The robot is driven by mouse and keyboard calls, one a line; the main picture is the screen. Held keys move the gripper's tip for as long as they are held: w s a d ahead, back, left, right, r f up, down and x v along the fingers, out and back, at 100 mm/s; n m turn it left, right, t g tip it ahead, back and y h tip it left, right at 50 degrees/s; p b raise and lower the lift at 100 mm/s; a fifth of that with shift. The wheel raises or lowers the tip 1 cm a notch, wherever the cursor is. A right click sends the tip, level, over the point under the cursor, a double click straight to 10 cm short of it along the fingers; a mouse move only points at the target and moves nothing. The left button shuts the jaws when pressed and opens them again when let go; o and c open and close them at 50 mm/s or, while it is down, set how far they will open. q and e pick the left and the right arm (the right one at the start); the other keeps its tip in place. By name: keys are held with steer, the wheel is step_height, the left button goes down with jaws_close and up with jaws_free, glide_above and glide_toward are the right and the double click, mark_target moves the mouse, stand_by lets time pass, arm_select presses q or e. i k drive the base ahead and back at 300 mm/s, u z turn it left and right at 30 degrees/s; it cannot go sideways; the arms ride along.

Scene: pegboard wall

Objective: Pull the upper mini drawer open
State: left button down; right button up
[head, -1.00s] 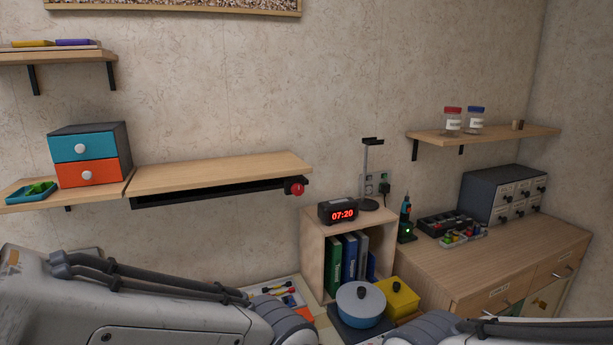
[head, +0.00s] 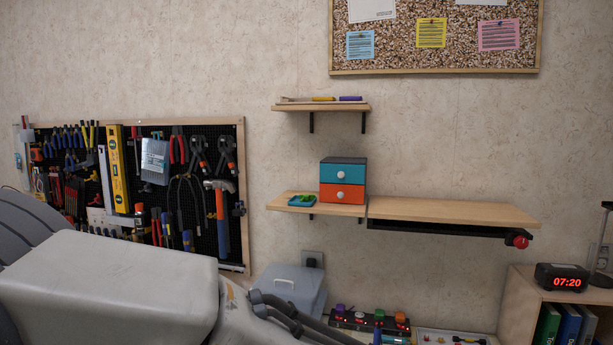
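The mini drawer unit (head: 343,181) stands on a small wooden wall shelf near the middle of the head view. Its upper drawer (head: 342,174) is teal with a round white knob, and its lower drawer (head: 341,191) is orange with a similar knob. Both drawers look closed. My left arm comes in from the lower left, well below and left of the unit, but its gripper is outside the picture. My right gripper is not in view either.
A teal tray with green items (head: 302,200) sits left of the unit. A wider shelf (head: 450,210) with a red knob (head: 521,242) adjoins on the right. A pegboard of tools (head: 140,185) hangs left. A grey box (head: 290,290) and a strip of coloured knobs (head: 370,321) are below.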

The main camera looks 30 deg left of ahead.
mark_target(329, 174)
steer(key=u, duration=1.65)
steer(key=k, duration=0.65)
steer(key=z, duration=0.8)
steer(key=i, duration=1)
steer(key=z, duration=0.2)
steer(key=k, duration=0.35)
steer(key=z, duration=0.7)
steer(key=i, duration=0.4)
steer(key=u, duration=0.2)
